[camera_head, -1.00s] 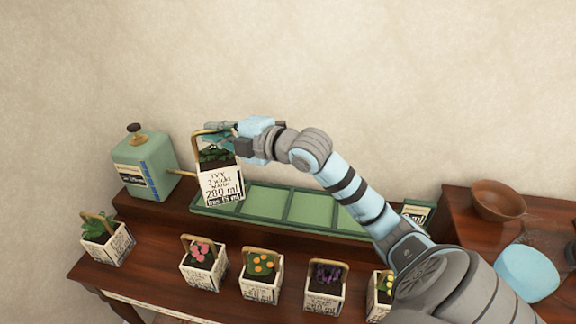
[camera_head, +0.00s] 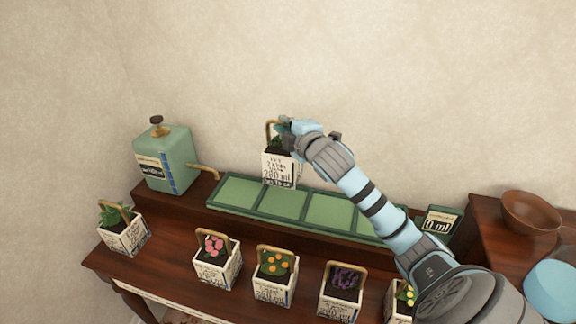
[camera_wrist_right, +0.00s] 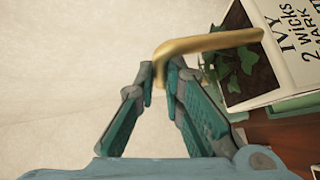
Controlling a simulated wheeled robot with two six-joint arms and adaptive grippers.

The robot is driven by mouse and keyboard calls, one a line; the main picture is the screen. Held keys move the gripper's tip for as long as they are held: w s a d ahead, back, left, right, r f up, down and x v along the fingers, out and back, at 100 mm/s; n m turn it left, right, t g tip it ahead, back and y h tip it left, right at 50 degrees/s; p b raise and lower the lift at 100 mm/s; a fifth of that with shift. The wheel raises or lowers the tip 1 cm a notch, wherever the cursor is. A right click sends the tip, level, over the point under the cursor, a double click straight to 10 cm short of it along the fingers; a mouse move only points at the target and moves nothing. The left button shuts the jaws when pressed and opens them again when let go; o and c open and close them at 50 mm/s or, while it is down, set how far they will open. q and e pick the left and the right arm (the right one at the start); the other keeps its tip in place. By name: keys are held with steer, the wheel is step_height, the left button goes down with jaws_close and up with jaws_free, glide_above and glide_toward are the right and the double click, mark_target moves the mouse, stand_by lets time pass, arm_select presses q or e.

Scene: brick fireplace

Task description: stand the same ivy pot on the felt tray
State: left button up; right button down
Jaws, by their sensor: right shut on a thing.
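The ivy pot (camera_head: 279,167) is a white square pot with dark printed lettering, green leaves and a brass handle. My right gripper (camera_head: 285,125) is shut on its handle and holds it up in front of the wall, above the felt tray. In the right wrist view the fingers (camera_wrist_right: 160,82) close on the brass handle, and the pot (camera_wrist_right: 290,40) hangs to the right. The felt tray (camera_head: 318,228) is a long green tray with several square sections on the raised shelf. The pot's lower edge overlaps the tray's back edge in view. My left gripper is not in view.
A green tank (camera_head: 163,160) with a brass spout stands left of the tray. Several flower pots (camera_head: 217,262) line the lower front ledge. A small display reading 0 ml (camera_head: 438,224) stands at the tray's right end. A brown bowl (camera_head: 530,211) is at the far right.

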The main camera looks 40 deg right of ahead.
mark_target(286, 159)
step_height(286, 159, down, 10)
steer(key=shift+f+b, duration=0.25)
steer(key=shift+b, duration=0.95)
steer(key=shift+r, duration=0.1)
steer(key=c, duration=1.7)
jaws_free()
steer(key=shift+s, duration=0.1)
steer(key=p+v, duration=0.2)
steer(key=v, duration=1)
